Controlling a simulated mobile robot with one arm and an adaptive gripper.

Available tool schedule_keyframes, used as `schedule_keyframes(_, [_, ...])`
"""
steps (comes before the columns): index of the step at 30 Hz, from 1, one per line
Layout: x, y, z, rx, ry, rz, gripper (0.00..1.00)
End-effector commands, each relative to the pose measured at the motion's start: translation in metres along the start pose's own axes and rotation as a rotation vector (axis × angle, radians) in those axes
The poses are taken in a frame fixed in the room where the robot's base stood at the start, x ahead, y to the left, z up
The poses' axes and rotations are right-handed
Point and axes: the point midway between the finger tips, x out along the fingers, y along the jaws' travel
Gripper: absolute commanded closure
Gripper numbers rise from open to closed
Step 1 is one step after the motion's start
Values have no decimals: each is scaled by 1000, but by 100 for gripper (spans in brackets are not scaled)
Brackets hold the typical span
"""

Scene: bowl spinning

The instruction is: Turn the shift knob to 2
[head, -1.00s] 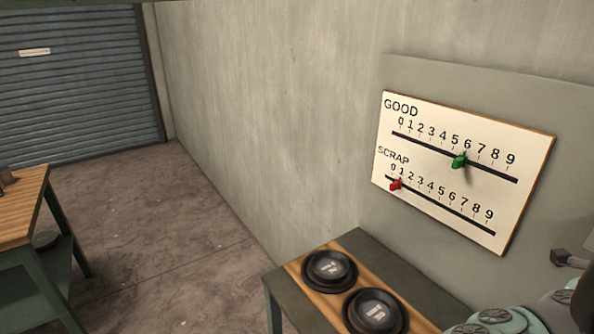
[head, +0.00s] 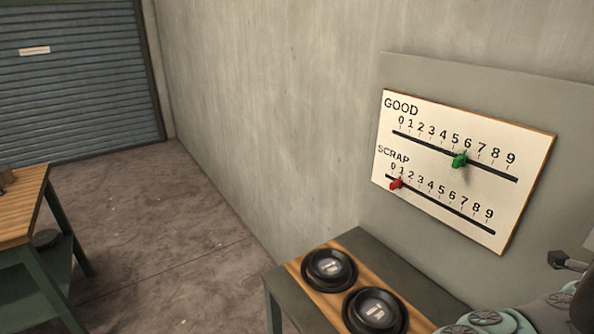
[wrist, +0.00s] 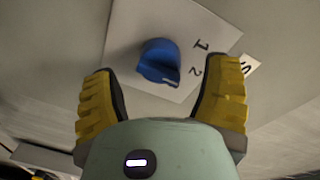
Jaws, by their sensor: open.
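The shift knob (wrist: 158,62) is blue and rounded, mounted on a white plate (wrist: 190,18) marked 1 and 2. Both numbers are to the right of the knob in the wrist view. Its lower end shows a pale mark, but I cannot tell exactly which number it points at. My gripper (wrist: 162,72) is open, with one yellow finger on each side of the knob and visible gaps between. The knob does not show in the head view.
In the head view, a GOOD and SCRAP board (head: 445,205) with green (head: 459,160) and red (head: 396,183) sliders hangs on the wall. Below it, a bench (head: 355,243) carries two black round dishes. Another table (head: 22,205) stands left. Open floor (head: 165,240) lies between.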

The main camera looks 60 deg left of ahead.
Motion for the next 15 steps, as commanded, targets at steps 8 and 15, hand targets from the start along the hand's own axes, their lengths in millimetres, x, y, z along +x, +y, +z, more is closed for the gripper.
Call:
schedule_keyframes(8, [-36, -1, 4, -2, -8, -3, 24])
schedule_keyframes(15, [-69, -1, 2, -2, -6, -4, 24])
